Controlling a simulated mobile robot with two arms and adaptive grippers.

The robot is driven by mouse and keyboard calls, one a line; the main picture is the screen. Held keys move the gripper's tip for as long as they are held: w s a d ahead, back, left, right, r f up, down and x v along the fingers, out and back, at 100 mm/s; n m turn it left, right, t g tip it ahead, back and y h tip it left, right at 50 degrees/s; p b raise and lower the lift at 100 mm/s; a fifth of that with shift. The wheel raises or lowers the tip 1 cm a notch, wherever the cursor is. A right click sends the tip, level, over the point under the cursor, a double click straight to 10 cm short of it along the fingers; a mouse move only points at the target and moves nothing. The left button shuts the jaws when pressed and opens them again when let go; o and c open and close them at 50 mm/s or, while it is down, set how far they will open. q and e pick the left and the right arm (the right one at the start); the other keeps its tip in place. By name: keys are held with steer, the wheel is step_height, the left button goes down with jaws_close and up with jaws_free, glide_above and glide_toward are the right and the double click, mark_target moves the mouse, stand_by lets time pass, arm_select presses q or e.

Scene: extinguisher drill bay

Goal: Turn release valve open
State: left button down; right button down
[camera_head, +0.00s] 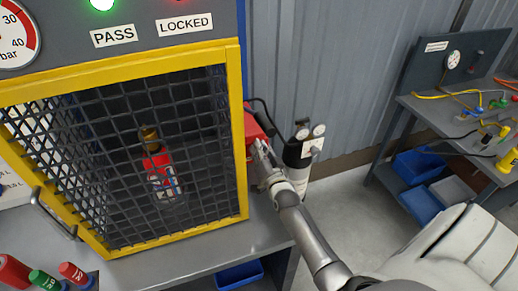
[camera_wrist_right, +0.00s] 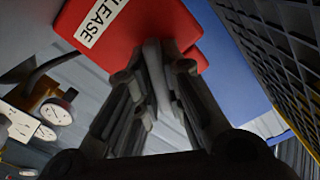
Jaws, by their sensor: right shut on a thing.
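The release valve shows as a red box (camera_head: 252,128) on the right side of the yellow-framed cage. In the right wrist view its red body (camera_wrist_right: 130,22) carries a white label ending in "LEASE". My right gripper (camera_head: 262,150) reaches it from the front right. In the right wrist view my right gripper (camera_wrist_right: 155,65) is shut on a narrow grey piece, apparently the valve's lever, just below the red body. The fingers hide most of this piece, so its exact angle is hard to tell. My left gripper is not in view.
A red extinguisher (camera_head: 160,172) stands inside the mesh cage (camera_head: 241,100). Above it a green lamp (camera_head: 102,4) is lit over "PASS", next to a "LOCKED" label (camera_head: 186,24). A cylinder with gauges (camera_head: 298,150) stands close to my right gripper. A workbench (camera_head: 440,118) is at right.

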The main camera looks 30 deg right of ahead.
steer(key=c, duration=1.5)
jaws_free()
steer(key=v, duration=1.2)
